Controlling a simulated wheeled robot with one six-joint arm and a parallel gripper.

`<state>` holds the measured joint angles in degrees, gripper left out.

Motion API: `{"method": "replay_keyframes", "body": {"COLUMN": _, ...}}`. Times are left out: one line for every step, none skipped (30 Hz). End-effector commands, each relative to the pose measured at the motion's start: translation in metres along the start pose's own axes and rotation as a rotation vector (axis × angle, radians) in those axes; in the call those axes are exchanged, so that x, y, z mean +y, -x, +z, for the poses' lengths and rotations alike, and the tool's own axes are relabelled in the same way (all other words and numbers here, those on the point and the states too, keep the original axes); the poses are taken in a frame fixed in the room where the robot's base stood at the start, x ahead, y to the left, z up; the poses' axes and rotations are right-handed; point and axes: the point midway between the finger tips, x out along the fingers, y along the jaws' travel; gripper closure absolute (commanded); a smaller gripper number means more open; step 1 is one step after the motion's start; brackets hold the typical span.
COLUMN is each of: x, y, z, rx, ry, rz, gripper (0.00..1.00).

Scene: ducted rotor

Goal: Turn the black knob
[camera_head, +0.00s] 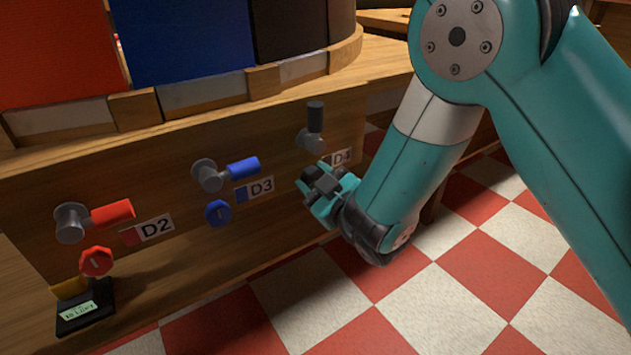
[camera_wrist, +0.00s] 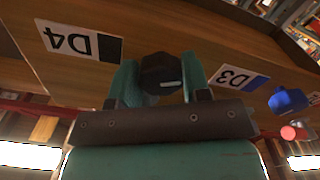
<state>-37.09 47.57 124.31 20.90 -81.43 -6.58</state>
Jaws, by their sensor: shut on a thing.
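The black knob (camera_wrist: 160,74) shows in the wrist view between the two teal fingers of my gripper (camera_wrist: 163,80). The fingers are shut on it, one on each side. It sits on the wooden panel (camera_wrist: 150,35) between the D4 label (camera_wrist: 70,42) and the D3 label (camera_wrist: 236,78). A pale mark shows on its face. In the head view my gripper (camera_head: 322,188) is at the panel below the black-handled lever (camera_head: 314,122), and it hides the knob there.
To the left are a blue knob (camera_head: 218,213) under a blue lever (camera_head: 243,168) and a red knob (camera_head: 96,261) under a red lever (camera_head: 112,213). A black block with a label (camera_head: 85,312) stands at lower left. Checkered floor (camera_head: 400,300) lies open in front.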

Motion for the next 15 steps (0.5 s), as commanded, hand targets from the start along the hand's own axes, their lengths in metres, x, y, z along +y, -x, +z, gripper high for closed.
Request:
{"method": "replay_keyframes", "body": {"x": -0.0010, "y": 0.0012, "z": 0.0008, "rx": -0.001, "ry": 0.030, "rz": -0.003, "gripper": 0.80}}
{"method": "replay_keyframes", "body": {"x": -0.0009, "y": 0.0012, "z": 0.0008, "rx": -0.002, "ry": 0.049, "rz": -0.003, "gripper": 0.80}}
{"method": "replay_keyframes", "body": {"x": -0.0008, "y": 0.0013, "z": 0.0008, "rx": -0.002, "ry": 0.074, "rz": -0.003, "gripper": 0.80}}
{"method": "replay_keyframes", "body": {"x": -0.0006, "y": 0.0013, "z": 0.0009, "rx": -0.002, "ry": 0.092, "rz": -0.003, "gripper": 0.80}}
{"method": "replay_keyframes", "body": {"x": -0.0006, "y": 0.0013, "z": 0.0009, "rx": -0.002, "ry": 0.107, "rz": -0.003, "gripper": 0.80}}
{"method": "replay_keyframes", "body": {"x": -0.0006, "y": 0.0014, "z": 0.0009, "rx": -0.002, "ry": 0.127, "rz": -0.003, "gripper": 0.80}}
{"method": "replay_keyframes", "body": {"x": -0.0005, "y": 0.0014, "z": 0.0009, "rx": -0.003, "ry": 0.140, "rz": -0.003, "gripper": 0.80}}
{"method": "replay_keyframes", "body": {"x": -0.0005, "y": 0.0014, "z": 0.0009, "rx": -0.003, "ry": 0.152, "rz": -0.003, "gripper": 0.80}}
{"method": "replay_keyframes", "body": {"x": -0.0004, "y": 0.0014, "z": 0.0009, "rx": -0.003, "ry": 0.168, "rz": -0.003, "gripper": 0.80}}
{"method": "replay_keyframes", "body": {"x": -0.0003, "y": 0.0015, "z": 0.0009, "rx": -0.003, "ry": 0.178, "rz": -0.003, "gripper": 0.80}}
{"method": "replay_keyframes", "body": {"x": -0.0003, "y": 0.0015, "z": 0.0010, "rx": -0.003, "ry": 0.187, "rz": -0.003, "gripper": 0.80}}
{"method": "replay_keyframes", "body": {"x": -0.0003, "y": 0.0015, "z": 0.0010, "rx": -0.003, "ry": 0.196, "rz": -0.003, "gripper": 0.80}}
{"method": "replay_keyframes", "body": {"x": -0.0003, "y": 0.0015, "z": 0.0010, "rx": -0.004, "ry": 0.202, "rz": -0.003, "gripper": 0.80}}
{"method": "replay_keyframes", "body": {"x": -0.0003, "y": 0.0016, "z": 0.0010, "rx": -0.004, "ry": 0.207, "rz": -0.003, "gripper": 0.80}}
{"method": "replay_keyframes", "body": {"x": -0.0003, "y": 0.0016, "z": 0.0010, "rx": -0.004, "ry": 0.213, "rz": -0.004, "gripper": 0.80}}
